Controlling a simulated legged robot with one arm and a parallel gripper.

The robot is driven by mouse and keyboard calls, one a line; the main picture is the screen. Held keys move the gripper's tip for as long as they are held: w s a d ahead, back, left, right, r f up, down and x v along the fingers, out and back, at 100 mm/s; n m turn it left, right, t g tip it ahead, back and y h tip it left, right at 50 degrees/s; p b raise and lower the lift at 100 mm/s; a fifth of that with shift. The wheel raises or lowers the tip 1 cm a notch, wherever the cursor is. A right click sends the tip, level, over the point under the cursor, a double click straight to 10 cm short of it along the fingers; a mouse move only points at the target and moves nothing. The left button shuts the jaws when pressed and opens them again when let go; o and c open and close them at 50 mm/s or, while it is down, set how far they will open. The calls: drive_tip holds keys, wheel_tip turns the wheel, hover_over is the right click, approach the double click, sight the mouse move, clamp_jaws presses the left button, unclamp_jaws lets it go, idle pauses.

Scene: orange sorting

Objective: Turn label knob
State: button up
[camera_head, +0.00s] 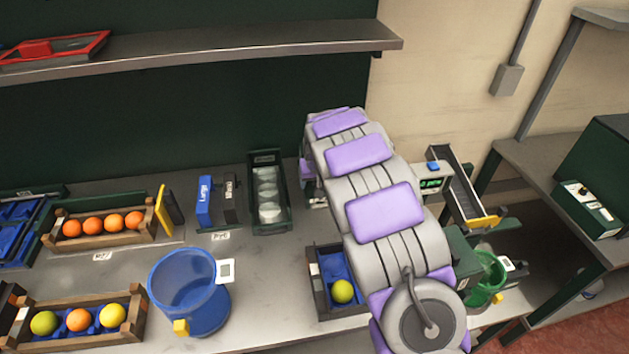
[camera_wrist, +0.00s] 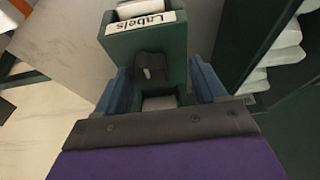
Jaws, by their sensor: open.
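The label dispenser (camera_wrist: 113,40) is a green box marked "Labels" with a white roll at its top, in the wrist view. Its dark knob (camera_wrist: 151,67) faces my gripper and lies between the two fingers. My gripper (camera_wrist: 159,84) is open, with one blue finger on each side of the knob. Whether the fingers touch the knob cannot be told. In the head view my grey and purple arm hides the gripper and most of the dispenser.
A dark tray of white cups (camera_head: 284,218) stands left of my arm, and white cups show close on the right in the wrist view. A crate with one yellow-green fruit (camera_head: 325,305), a blue bucket (camera_head: 212,318) and a green bucket (camera_head: 479,297) are nearer. A shelf (camera_head: 230,52) hangs above.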

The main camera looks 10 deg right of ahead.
drive_tip(key=shift+d, duration=1)
drive_tip(key=shift+c, duration=0.3)
drive_tip(key=shift+d+r, duration=0.1)
drive_tip(key=shift+d, duration=0.05)
drive_tip(key=shift+c, duration=1.5)
drive_tip(key=shift+a, duration=0.7)
drive_tip(key=c, duration=0.6)
drive_tip(key=shift+d, duration=0.25)
drive_tip(key=shift+c, duration=0.5)
